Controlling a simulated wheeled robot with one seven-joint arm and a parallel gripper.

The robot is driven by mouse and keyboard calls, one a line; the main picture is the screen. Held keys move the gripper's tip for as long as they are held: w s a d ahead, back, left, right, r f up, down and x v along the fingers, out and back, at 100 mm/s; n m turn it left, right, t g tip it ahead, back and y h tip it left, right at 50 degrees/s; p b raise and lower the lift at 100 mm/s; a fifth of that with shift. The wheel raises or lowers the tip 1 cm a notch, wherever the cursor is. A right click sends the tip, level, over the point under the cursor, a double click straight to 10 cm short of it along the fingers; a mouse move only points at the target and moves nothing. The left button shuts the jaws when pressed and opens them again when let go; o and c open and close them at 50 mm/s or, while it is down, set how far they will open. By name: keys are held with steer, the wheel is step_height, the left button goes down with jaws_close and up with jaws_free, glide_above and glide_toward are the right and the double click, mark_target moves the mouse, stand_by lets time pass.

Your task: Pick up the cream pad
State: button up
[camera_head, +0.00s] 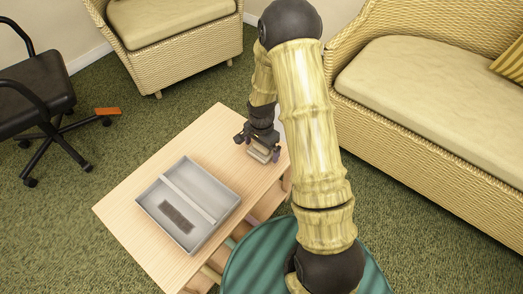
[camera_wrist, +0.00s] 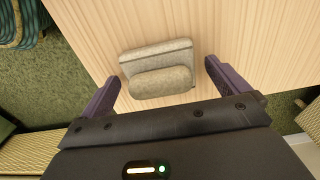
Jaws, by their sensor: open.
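The cream pad (camera_wrist: 156,57) lies on the wooden table (camera_wrist: 255,35), between and ahead of my fingers in the wrist view. A rounded cream-grey piece (camera_wrist: 160,83) shows at its near side; I cannot tell whether it is part of the pad. In the head view the pad (camera_head: 259,154) is near the table's far right end, partly covered by my gripper. My gripper (camera_wrist: 161,84) is open, with one purple-grey finger on each side. It is empty, and no finger visibly touches the pad.
A grey two-compartment tray (camera_head: 150,200) stands on the table, with a dark brown block (camera_head: 177,217) inside. Wicker seats (camera_head: 430,100) stand behind and right. A black office chair (camera_head: 35,95) is at left, near an orange object (camera_head: 107,111) on the floor side.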

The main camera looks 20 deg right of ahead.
steer(key=shift+c, duration=0.4)
steer(key=c, duration=0.9)
steer(key=shift+r, duration=0.1)
steer(key=shift+c, duration=0.2)
step_height(320, 180, up, 10)
steer(key=p, duration=0.4)
